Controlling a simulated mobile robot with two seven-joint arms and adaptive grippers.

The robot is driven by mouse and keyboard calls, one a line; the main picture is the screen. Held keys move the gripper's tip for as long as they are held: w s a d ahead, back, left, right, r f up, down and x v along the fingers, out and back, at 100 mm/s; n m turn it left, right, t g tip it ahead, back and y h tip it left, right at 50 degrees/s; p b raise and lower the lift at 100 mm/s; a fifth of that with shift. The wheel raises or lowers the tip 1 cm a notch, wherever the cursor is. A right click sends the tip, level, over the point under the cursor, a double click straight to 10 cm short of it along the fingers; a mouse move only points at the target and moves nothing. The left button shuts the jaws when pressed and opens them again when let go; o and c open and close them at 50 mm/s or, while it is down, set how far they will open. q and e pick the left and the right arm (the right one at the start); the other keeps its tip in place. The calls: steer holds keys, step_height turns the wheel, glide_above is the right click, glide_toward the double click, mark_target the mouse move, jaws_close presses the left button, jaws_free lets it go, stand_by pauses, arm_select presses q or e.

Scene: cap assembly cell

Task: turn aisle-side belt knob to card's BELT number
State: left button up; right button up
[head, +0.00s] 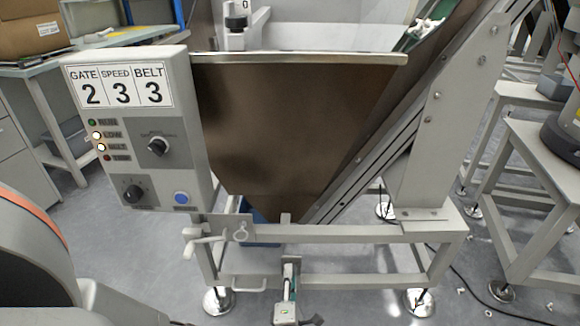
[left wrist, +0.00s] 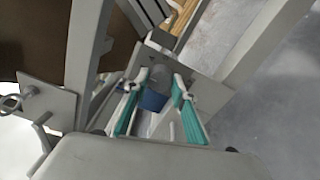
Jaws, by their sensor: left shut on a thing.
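The card (head: 118,87) on the control box reads GATE 2, SPEED 3, BELT 3. My left gripper (head: 290,272) is low at the front of the frame in the head view, small and partly hidden there. In the left wrist view its teal-padded fingers (left wrist: 157,103) are closed around a dark grey knob with a blue part (left wrist: 154,98), by a grey plate under the conveyor. The knob's number or pointer cannot be read. My right gripper is not in view.
The control box (head: 185,110) carries a dial (head: 157,146), a lower dial (head: 132,193) and a blue button (head: 181,197). A brown hopper (head: 290,120) stands over the frame (head: 340,234). The inclined conveyor (head: 440,120) rises right. A bench (head: 535,145) stands at the right.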

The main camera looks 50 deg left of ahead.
arm_select(q)
steer(key=shift+w+a+r+m, duration=0.1)
steer(key=shift+m, duration=0.2)
stand_by(0.4)
steer(key=o, duration=1.1)
